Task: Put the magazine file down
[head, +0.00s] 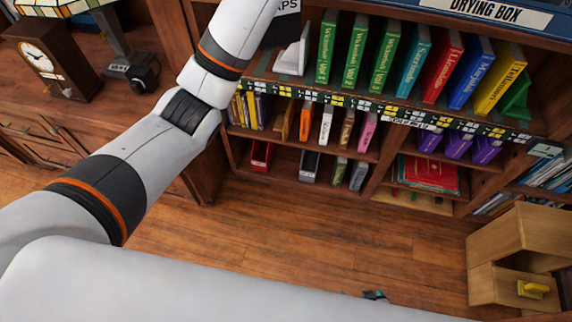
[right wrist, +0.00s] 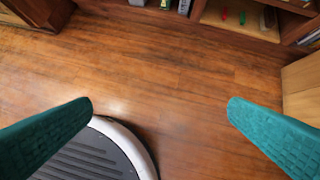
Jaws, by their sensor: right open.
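No magazine file is in either gripper that I can see. Two open-topped boxes that look like magazine files, one red (head: 261,155) and one dark grey (head: 311,166), stand on the bottom shelf in the head view. A white angled holder (head: 292,56) stands on the upper shelf, left of the green books; I cannot tell if it is a magazine file. My right gripper (right wrist: 160,105) is open and empty over the floor, its teal fingers wide apart. In the head view only its tips (head: 362,295) show past my arm. My left arm reaches up out of the picture; its gripper is not seen.
The bookcase (head: 285,184) holds green books (head: 355,52) and several others. A wooden cabinet (head: 490,245) stands at the right. A clock (head: 38,55) and a lamp stand at the upper left. The wood floor (head: 330,235) before the bookcase is clear.

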